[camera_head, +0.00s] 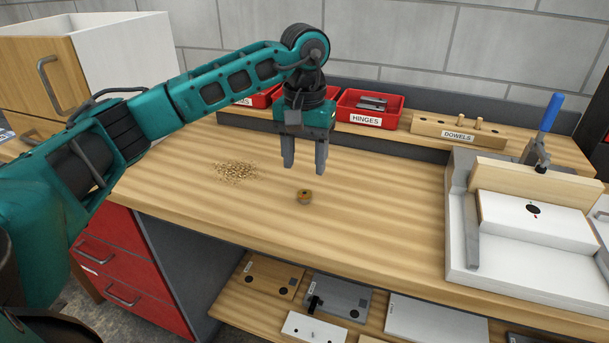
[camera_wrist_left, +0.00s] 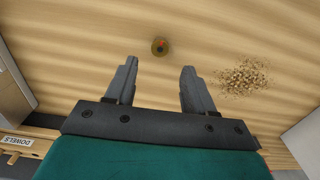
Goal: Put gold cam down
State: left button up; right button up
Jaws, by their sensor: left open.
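The gold cam (camera_head: 304,197) is a small round gold piece with a dark and reddish mark on top. It rests on the wooden bench top (camera_head: 385,215). My left gripper (camera_head: 304,168) is open and empty, above the bench and a little behind the cam. In the left wrist view the cam (camera_wrist_left: 159,46) lies beyond the fingertips of my left gripper (camera_wrist_left: 156,70), roughly in line with the gap between them and apart from both. My right gripper is not in view.
A pile of wood shavings (camera_head: 237,172) lies left of the cam. A white fixture (camera_head: 515,260) with a blue-handled clamp (camera_head: 549,115) stands at the right. A red hinges bin (camera_head: 369,106) and a dowels block (camera_head: 458,134) sit on the back shelf. Boards lie on the lower shelf (camera_head: 237,300).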

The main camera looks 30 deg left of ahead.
pick_arm(q)
notch_tip(320, 180, up, 6)
jog(key=shift+r, duration=0.15)
dwell(0.6)
